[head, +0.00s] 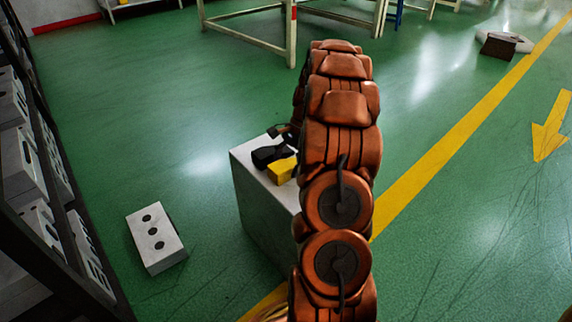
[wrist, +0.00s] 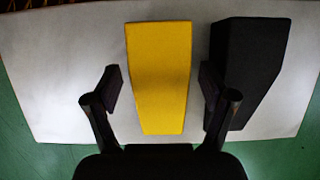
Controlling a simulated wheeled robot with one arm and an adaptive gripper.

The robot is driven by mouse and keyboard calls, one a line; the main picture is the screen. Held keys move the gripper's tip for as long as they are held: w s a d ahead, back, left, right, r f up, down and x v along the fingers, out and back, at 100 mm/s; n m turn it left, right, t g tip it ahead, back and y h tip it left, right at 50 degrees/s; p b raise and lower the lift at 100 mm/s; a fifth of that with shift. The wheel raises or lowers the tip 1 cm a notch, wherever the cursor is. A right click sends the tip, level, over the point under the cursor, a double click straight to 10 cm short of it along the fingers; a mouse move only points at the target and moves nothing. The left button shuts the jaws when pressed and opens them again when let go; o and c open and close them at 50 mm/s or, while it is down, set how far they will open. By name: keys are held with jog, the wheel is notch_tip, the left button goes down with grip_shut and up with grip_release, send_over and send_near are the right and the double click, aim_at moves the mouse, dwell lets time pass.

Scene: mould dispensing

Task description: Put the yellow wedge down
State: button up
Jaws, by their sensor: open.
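The yellow wedge (wrist: 159,75) lies on the top of a pale grey block (wrist: 65,70). In the wrist view my gripper (wrist: 160,88) is open, with one finger on each side of the wedge. A gap shows between the left finger and the wedge; the right finger is also apart from it. In the head view the wedge (head: 283,171) sits near the edge of the block (head: 262,215), partly hidden by my arm. The gripper itself is mostly hidden there.
A black wedge-shaped piece (wrist: 247,70) lies just right of the yellow wedge, close to my right finger. A white block with dark holes (head: 156,238) lies on the green floor. A shelf with grey blocks (head: 20,165) stands at the left. Tables (head: 245,15) stand behind.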

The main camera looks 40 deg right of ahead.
jog(key=p+v, duration=0.4)
jog(key=v, duration=0.8)
jog(key=shift+r, duration=0.2)
jog(key=s+a+r+n+g+h, duration=0.1)
jog(key=s+a+r+n, duration=0.3)
jog(key=a, duration=0.9)
jog(key=s+a+r+n+g, duration=0.1)
jog(key=s+a+n+g, duration=0.15)
jog(key=a+n, duration=0.65)
jog(key=s+a+f+n+h, duration=0.1)
jog(key=s+a+n, duration=0.2)
jog(key=s+a, duration=0.4)
jog(key=s+a+f+n+h, duration=0.2)
jog(key=s+a, duration=0.5)
jog(key=s, duration=0.8)
jog(key=shift+s+n+g, duration=0.3)
jog(key=shift+n+g, duration=0.05)
jog(key=shift+n, duration=0.25)
